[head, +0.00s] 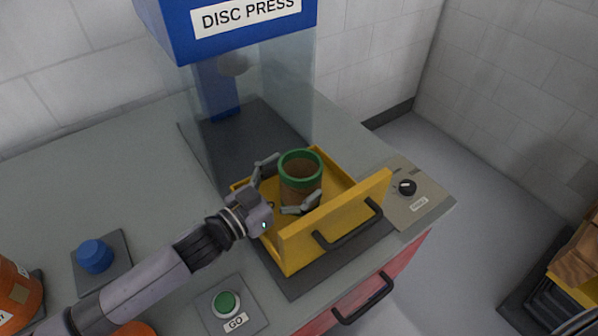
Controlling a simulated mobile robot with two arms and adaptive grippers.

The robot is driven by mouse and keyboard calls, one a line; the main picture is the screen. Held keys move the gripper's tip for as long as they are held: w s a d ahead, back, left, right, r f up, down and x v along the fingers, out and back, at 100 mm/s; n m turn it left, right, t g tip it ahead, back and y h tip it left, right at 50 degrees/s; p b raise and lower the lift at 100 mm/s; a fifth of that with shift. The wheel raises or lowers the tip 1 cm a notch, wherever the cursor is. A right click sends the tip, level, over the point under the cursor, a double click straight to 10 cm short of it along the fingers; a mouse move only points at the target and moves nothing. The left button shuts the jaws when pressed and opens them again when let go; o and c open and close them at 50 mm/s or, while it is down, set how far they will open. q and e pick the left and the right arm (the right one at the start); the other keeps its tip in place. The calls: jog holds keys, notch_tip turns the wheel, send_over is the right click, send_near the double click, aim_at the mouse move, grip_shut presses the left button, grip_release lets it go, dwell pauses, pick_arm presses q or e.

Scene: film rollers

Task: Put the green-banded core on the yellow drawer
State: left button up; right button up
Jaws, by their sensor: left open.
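The green-banded core (301,182), a brown tube with a green ring at its top, stands upright in the yellow drawer (337,223). The drawer is pulled out from the disc press and has a dark handle on its front. My left gripper (282,187) is open, with one finger at the far left of the core and the other in front of it. I cannot tell whether the fingers touch the core. The core's base is partly hidden by the near finger and the drawer's front. My right gripper is not in view.
The blue disc press (240,32) with clear walls stands behind the drawer. A green GO button (226,303) and a blue knob (95,256) are on the counter, left of the drawer. A black dial (407,187) is on the right. An orange container (17,295) stands at far left.

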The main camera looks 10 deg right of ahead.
pick_arm(q)
jog(key=v, duration=1)
jog(key=shift+d+r+b, duration=0.1)
jog(key=shift+r+b, duration=0.15)
jog(key=shift+b, duration=0.1)
jog(key=shift+s+a+r, duration=0.1)
jog(key=shift+s+a, duration=0.1)
jog(key=shift+a, duration=0.1)
